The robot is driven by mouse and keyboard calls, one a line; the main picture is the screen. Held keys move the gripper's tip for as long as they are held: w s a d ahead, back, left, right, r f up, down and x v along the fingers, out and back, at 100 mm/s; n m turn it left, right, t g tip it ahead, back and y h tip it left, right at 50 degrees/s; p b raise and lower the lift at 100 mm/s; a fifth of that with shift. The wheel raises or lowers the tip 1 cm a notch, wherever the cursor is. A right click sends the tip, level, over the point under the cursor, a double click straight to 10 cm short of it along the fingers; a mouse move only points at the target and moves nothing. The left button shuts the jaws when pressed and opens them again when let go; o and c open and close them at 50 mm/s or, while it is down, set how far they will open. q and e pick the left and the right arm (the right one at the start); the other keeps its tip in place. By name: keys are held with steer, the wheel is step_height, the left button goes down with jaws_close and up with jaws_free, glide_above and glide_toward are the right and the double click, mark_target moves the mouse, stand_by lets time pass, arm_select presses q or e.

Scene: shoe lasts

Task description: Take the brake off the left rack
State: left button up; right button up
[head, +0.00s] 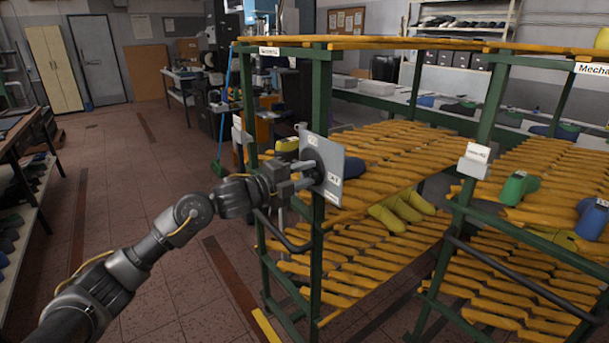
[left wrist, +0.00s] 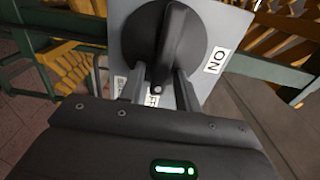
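The left rack (head: 318,110) is a green frame with yellow slatted shelves. On its front post is a grey brake plate (head: 335,180) with a dark round knob (head: 313,160). In the left wrist view the black knob (left wrist: 168,40) fills the middle of the plate, with an ON label (left wrist: 216,60) to its right. Its handle end points down toward an OFF label (left wrist: 153,97), partly hidden by my fingers. My left gripper (head: 300,177) is at the knob, one finger on each side of its handle (left wrist: 160,75). Whether the fingers press on it is unclear. My right gripper is out of view.
A second rack (head: 478,150) stands to the right with its own small white plate (head: 475,160). Shoe lasts (head: 395,212) in several colours lie on the shelves. A dark push handle (head: 283,235) sticks out below the plate. The tiled floor (head: 130,190) at left is clear.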

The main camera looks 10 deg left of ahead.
arm_select(q)
steer(key=shift+o, duration=0.3)
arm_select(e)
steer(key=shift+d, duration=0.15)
